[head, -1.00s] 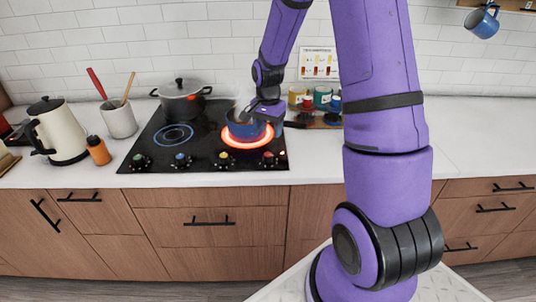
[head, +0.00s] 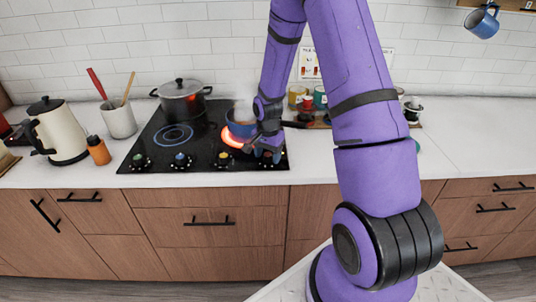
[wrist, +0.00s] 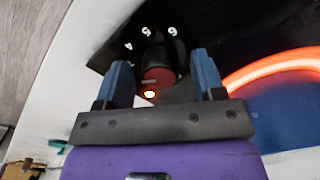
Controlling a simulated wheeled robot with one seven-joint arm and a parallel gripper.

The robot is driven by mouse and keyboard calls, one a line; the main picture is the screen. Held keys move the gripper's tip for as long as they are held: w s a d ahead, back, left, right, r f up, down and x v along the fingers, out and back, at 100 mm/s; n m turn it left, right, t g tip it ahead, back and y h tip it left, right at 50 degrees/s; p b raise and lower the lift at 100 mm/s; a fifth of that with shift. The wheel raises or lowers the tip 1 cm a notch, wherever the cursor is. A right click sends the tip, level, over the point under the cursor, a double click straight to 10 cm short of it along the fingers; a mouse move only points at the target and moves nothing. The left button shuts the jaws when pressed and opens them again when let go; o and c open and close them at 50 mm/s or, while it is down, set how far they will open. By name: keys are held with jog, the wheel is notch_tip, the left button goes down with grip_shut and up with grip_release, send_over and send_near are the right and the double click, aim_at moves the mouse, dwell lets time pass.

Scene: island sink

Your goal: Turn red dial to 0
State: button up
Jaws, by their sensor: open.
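The red dial (wrist: 158,76) shows in the wrist view between my two blue-grey fingers, with a small glowing spot on its near side. My gripper (wrist: 162,70) is open, with one finger on each side of the dial. I cannot tell if either finger touches it. White markings show on the black panel beyond the dial.
The burner also shows in the wrist view (wrist: 265,66). A lidded dark pot (head: 182,103) stands at the back. Jars (head: 307,107) stand right of the cooktop.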

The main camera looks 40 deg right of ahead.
jog(key=c, duration=0.9)
